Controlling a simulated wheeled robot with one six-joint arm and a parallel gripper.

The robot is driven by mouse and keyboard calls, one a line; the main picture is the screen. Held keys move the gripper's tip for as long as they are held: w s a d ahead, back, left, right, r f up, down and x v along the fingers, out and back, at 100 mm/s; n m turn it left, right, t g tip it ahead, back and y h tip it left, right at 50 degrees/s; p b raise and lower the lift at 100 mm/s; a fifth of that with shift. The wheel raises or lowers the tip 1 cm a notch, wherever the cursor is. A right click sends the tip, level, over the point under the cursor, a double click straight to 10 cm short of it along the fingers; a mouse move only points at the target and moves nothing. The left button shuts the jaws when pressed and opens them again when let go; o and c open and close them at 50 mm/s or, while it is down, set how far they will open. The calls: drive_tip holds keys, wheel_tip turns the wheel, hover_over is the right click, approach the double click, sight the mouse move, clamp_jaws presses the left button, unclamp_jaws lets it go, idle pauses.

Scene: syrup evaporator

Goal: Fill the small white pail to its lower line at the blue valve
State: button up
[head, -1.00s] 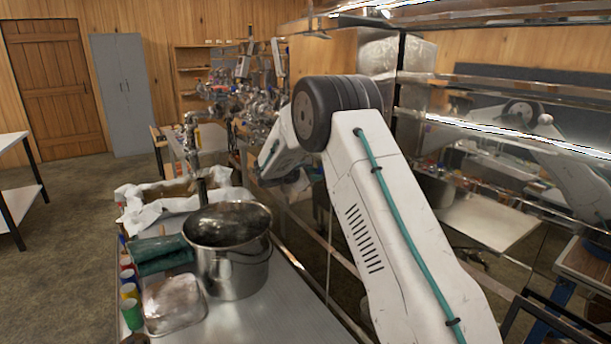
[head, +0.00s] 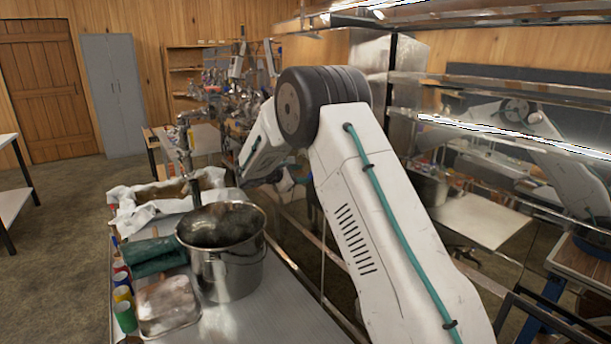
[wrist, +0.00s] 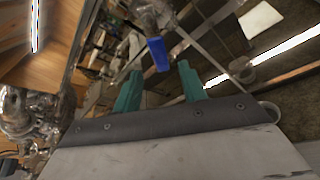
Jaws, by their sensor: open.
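In the wrist view my gripper (wrist: 160,86) shows two green fingers standing apart with nothing held between them. A blue valve handle (wrist: 157,53) shows just past the fingertips, in line with the gap between them. It hangs from a shiny metal fitting (wrist: 150,18) at the top of the picture. I cannot tell whether the fingers touch it. In the head view my own arm hides most of the gripper and the blue valve. I cannot make out the small white pail in either view.
A large steel pot (head: 226,272) stands on the metal bench (head: 275,312) left of my arm. Beside it are a square metal pan (head: 168,306), a dark green roll (head: 153,256) and coloured cups (head: 124,316). White cloth (head: 128,218) lies behind. Glass shelving is close on the right.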

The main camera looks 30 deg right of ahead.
drive_tip(key=v, duration=0.3)
drive_tip(key=shift+a, duration=0.3)
drive_tip(key=shift+r, duration=0.1)
